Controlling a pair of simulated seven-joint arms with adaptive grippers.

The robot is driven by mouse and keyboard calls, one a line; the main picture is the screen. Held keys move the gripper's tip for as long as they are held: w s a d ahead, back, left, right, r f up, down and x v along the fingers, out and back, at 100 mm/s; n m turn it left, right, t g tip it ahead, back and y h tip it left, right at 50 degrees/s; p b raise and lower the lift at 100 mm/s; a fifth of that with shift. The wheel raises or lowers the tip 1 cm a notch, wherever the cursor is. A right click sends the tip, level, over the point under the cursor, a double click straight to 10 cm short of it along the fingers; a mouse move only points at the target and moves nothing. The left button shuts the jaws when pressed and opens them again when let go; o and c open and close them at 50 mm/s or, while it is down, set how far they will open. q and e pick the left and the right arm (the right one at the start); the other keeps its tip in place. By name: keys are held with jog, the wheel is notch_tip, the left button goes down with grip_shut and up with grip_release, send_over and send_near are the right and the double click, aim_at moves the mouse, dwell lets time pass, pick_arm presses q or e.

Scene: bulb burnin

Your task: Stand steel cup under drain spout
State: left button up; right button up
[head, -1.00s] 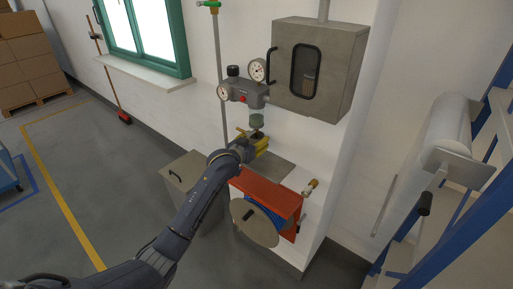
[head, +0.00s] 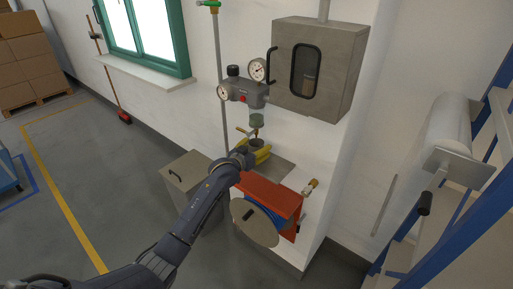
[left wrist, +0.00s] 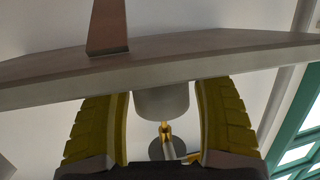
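The steel cup (head: 257,143) stands on the grey shelf (head: 280,170), below the drain spout (head: 254,130). In the left wrist view the cup (left wrist: 162,103) shows as a grey cylinder against the shelf's edge (left wrist: 160,88), with the brass spout (left wrist: 165,131) in line with it. My left gripper (head: 260,155) has its yellow fingers on either side of the cup. In the left wrist view the left gripper (left wrist: 163,100) is open, with narrow gaps between fingers and cup. The shelf edge hides the cup's foot. My right gripper is out of view.
A windowed cabinet (head: 318,68) is at upper right. A red hose-reel box (head: 270,195) and a lidded grey bin (head: 190,180) stand below.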

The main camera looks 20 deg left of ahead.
pick_arm(q)
jog(key=shift+o, duration=0.4)
jog(key=shift+r, duration=0.1)
jog(key=shift+s, duration=0.15)
jog(key=v, duration=1.2)
jog(key=s+a+f+g+y, duration=0.1)
jog(key=s+f+g, duration=0.1)
jog(key=f, duration=0.9)
jog(key=s+a+f+g+y, duration=0.1)
jog(key=f, duration=1)
jog(key=s+a+f+g+y, duration=0.1)
jog(key=s+f+g, duration=0.2)
jog(key=s+f, duration=1.1)
jog(key=s+f+g, duration=0.3)
jog(key=s+f, duration=0.7)
jog(key=f, duration=0.8)
jog(key=s+d+f+g, duration=0.1)
jog(key=s+f, duration=0.3)
jog(key=s, duration=0.8)
jog(key=s+f+m+g, duration=0.1)
jog(key=s+f, duration=0.4)
jog(key=s, duration=0.7)
jog(key=s+d+f+g, duration=0.1)
jog(key=s+f+g, duration=0.2)
jog(key=s, duration=0.9)
notch_tip(320, 180, down, 2)
jog(key=shift+s+d+f, duration=0.2)
jog(key=shift+s+d, duration=0.15)
jog(key=shift+w, duration=0.1)
